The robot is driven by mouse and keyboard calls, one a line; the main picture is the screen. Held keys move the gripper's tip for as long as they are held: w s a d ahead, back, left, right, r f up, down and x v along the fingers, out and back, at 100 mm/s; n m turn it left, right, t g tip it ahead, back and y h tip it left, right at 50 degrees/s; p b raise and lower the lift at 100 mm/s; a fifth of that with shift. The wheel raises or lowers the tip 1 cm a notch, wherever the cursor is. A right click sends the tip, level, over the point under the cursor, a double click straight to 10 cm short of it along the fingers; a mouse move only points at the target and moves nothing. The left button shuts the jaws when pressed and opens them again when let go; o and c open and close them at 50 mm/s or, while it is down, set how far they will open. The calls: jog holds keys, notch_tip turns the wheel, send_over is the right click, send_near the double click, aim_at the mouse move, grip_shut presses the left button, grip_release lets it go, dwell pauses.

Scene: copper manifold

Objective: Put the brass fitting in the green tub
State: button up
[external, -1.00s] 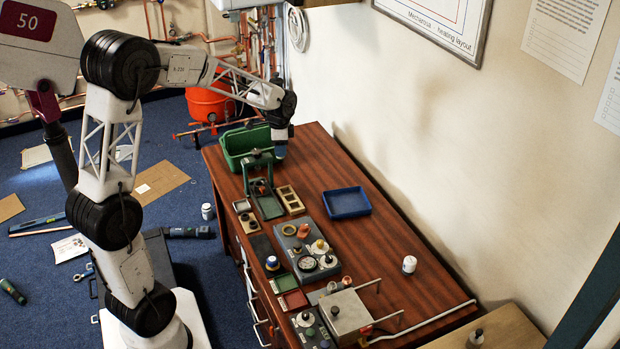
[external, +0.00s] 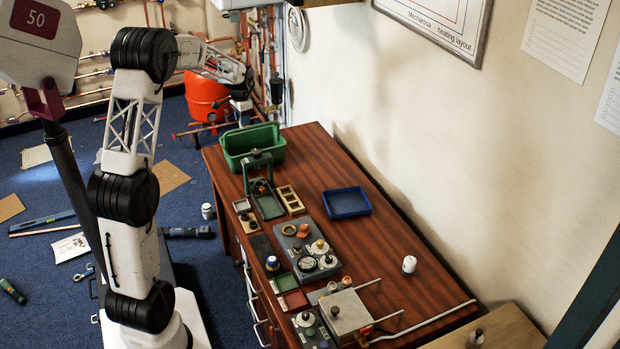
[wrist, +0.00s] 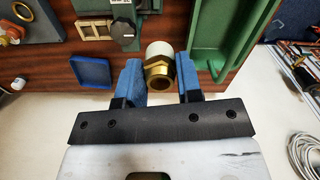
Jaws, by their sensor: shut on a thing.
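The brass fitting (wrist: 159,72), a hex-sided ring with a pale cylindrical part behind it, is between the blue fingers of my gripper (wrist: 161,80) in the wrist view. My gripper is shut on it. In the external view my gripper (external: 242,114) is raised at the back left of the green tub (external: 262,160); the fitting cannot be made out clearly there. The green tub stands at the far end of the wooden table. In the wrist view the tub's wall (wrist: 208,70) is just right of the fingers.
The blue tray (external: 347,203) lies on the wooden table (external: 390,240) near the wall. A green stand (external: 258,178), a beige two-window frame (external: 290,199) and grey panels with knobs fill the table's left side.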

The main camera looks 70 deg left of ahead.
jog(key=s+a+f, duration=0.2)
jog(key=a+f, duration=0.2)
jog(key=f, duration=0.1)
jog(key=shift+f+n, duration=0.35)
jog(key=shift+n, duration=0.05)
jog(key=shift+w+a, duration=0.15)
jog(key=shift+w+a+f, duration=0.25)
jog(key=shift+w+a, duration=1.35)
jog(key=shift+a, duration=0.5)
jog(key=shift+w+a+f, duration=0.2)
jog(key=shift+w+a, duration=1.35)
jog(key=shift+a, duration=0.55)
jog(key=shift+w+a+f, duration=0.25)
jog(key=shift+w+a, duration=1.35)
jog(key=shift+a, duration=0.5)
jog(key=shift+f, duration=1.8)
jog(key=shift+f, duration=0.1)
jog(key=o, duration=0.9)
